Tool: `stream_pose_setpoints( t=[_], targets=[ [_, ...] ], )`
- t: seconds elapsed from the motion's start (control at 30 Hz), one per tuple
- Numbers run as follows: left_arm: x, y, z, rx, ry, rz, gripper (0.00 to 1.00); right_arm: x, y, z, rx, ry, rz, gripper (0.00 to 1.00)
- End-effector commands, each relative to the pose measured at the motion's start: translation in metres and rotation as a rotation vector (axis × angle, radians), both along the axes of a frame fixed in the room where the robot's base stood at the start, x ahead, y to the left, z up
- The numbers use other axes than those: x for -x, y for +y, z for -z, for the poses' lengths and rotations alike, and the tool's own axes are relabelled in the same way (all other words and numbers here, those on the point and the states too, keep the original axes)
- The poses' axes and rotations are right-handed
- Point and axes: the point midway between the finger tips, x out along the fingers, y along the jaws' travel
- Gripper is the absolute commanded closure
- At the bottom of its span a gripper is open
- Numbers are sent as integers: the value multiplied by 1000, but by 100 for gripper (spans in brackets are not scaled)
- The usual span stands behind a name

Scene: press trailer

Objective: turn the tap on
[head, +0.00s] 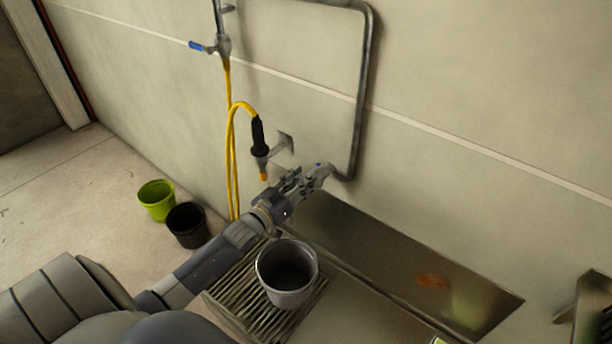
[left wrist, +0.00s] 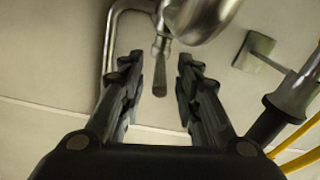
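The tap (head: 325,169) sits at the lower end of a grey metal pipe (head: 359,100) on the wall, above the sink's back edge. My left gripper (head: 306,178) reaches it from the left and partly hides it. In the left wrist view the gripper (left wrist: 160,78) is open. Its two dark fingers stand on either side of a narrow grey lever (left wrist: 159,72) below the rounded metal tap body (left wrist: 200,14). I see gaps on both sides of the lever. How deep it lies between the fingers is unclear. My right gripper is not identifiable in view.
A metal pot (head: 287,292) stands on the ribbed drainboard (head: 228,298) under my left arm. The steel sink (head: 375,255) lies to its right. A yellow hose (head: 231,150) with a black nozzle (head: 258,137) hangs left of the tap. Green (head: 157,202) and black (head: 187,226) buckets stand on the floor.

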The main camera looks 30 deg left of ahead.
Motion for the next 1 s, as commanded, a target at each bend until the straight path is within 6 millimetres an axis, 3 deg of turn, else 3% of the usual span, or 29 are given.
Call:
stream_pose_setpoints(
  t=[0.2,0.53,0.67,1.0],
  targets=[
    [-17,-1,0,0,0,0,69,-1,-5,-1,6,-1,-1,60],
    [-19,-1,1,0,2,0,69,-3,-5,-1,6,-3,0,60],
    [-19,-1,1,0,1,-1,99,-3,-5,-1,6,-3,0,60],
    [-20,-1,0,0,-1,-2,100,-3,-4,0,5,-4,0,60]
  ],
)
